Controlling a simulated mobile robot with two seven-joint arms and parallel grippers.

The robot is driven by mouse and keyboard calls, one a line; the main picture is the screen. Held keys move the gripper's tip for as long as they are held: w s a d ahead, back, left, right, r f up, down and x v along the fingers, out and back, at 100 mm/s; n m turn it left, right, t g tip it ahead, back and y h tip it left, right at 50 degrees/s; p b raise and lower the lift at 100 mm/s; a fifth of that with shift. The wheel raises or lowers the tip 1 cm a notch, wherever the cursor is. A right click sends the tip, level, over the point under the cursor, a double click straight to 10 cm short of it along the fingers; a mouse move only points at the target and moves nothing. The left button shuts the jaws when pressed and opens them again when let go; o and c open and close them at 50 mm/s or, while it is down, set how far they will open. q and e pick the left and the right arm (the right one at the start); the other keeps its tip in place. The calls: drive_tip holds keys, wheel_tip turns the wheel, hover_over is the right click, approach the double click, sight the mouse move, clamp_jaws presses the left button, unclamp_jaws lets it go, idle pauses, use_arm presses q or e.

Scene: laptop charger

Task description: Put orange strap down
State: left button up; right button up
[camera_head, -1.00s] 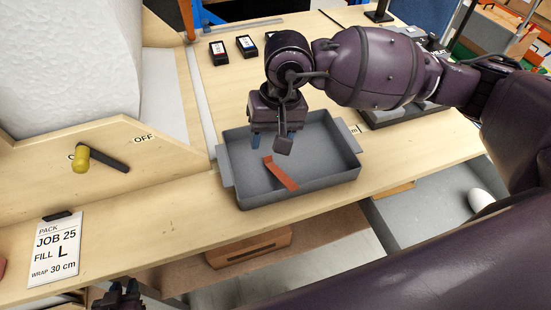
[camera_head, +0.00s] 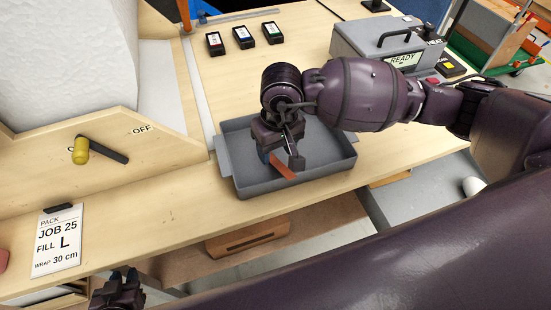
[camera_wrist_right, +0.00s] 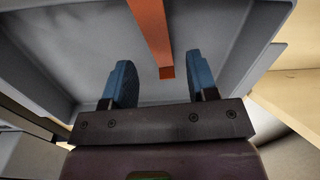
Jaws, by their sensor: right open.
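The orange strap (camera_head: 283,171) lies in the grey tray (camera_head: 225,160), a flat strip set at a slant. Its upper part is hidden behind my right gripper in the head view. My right gripper (camera_head: 279,161) is low inside the tray, over the strap. In the right wrist view the gripper (camera_wrist_right: 160,80) is open, and the near end of the strap (camera_wrist_right: 154,40) shows between its blue fingertips, with clear gaps on both sides. My left gripper (camera_head: 124,277) is at the lower left, below the table edge; I cannot tell how far its fingers are apart.
Several small dark boxes (camera_head: 243,38) stand at the back of the table (camera_head: 170,210). A grey machine marked READY (camera_head: 375,48) stands at the back right. A yellow-knobbed lever (camera_head: 82,150) and job card (camera_head: 59,240) are at the left. An open drawer (camera_head: 250,243) is below.

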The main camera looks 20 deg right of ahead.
sight(276, 162)
drive_tip(key=shift+s+a+f, duration=0.1)
drive_tip(key=shift+s+f, duration=0.05)
drive_tip(key=shift+f, duration=0.85)
drive_tip(key=shift+s+a+f, duration=0.1)
drive_tip(key=shift+f, duration=0.85)
clamp_jaws()
wheel_tip(276, 162, up, 19)
drive_tip(key=w+d+f+m, duration=0.2)
drive_tip(key=w+d+f, duration=0.2)
drive_tip(key=d+f, duration=0.4)
wheel_tip(276, 162, down, 2)
drive_tip(key=shift+w+d, duration=0.2)
drive_tip(key=shift+d, duration=0.05)
